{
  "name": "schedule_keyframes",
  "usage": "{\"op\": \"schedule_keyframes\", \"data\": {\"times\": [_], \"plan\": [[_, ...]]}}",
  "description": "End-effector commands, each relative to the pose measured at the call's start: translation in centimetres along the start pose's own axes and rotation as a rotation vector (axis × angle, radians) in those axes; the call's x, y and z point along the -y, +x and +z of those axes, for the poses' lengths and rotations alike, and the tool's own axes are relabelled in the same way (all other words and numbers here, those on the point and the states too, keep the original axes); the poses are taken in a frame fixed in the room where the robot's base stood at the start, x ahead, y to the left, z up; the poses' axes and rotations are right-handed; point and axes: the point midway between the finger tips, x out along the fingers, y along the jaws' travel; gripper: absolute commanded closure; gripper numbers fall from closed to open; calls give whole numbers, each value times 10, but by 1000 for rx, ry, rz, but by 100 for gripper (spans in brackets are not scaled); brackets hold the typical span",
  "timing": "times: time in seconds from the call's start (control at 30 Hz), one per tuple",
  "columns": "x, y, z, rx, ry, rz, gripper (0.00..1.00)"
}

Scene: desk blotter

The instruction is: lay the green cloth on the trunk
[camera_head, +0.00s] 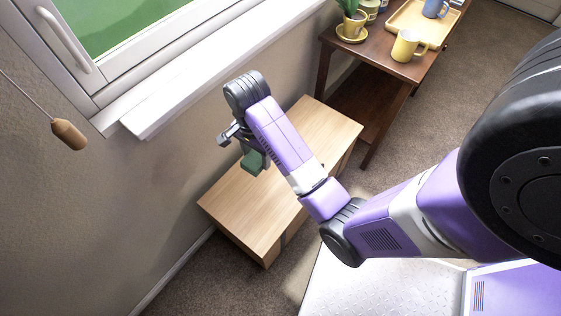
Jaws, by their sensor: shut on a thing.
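The trunk (243,208) is a light wooden box with a flat top, standing against the wall in the head view. My gripper (246,148) is over the left part of the trunk, with my arm reaching in from the right. A green cloth (252,163) hangs below my gripper, which is shut on it. The cloth looks small and bunched, and my arm hides part of it. I cannot tell whether its lower edge touches the trunk top.
A dark wooden table (347,58) stands beyond the trunk, with a yellow mug (404,46), a wooden tray (409,17) and a potted plant (352,22). A white window sill (200,72) runs along the wall. A wooden pull (69,134) hangs on a cord at left.

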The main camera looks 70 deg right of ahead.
Motion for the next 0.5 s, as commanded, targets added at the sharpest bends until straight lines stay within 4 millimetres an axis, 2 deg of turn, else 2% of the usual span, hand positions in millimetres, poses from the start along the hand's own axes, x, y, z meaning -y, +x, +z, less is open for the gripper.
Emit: {"op": "schedule_keyframes", "data": {"times": [0.17, 0.5], "plan": [[-2, 21, -3, 0, 46, 1, 84], [-3, 100, -2, 1, 44, 4, 84]]}}
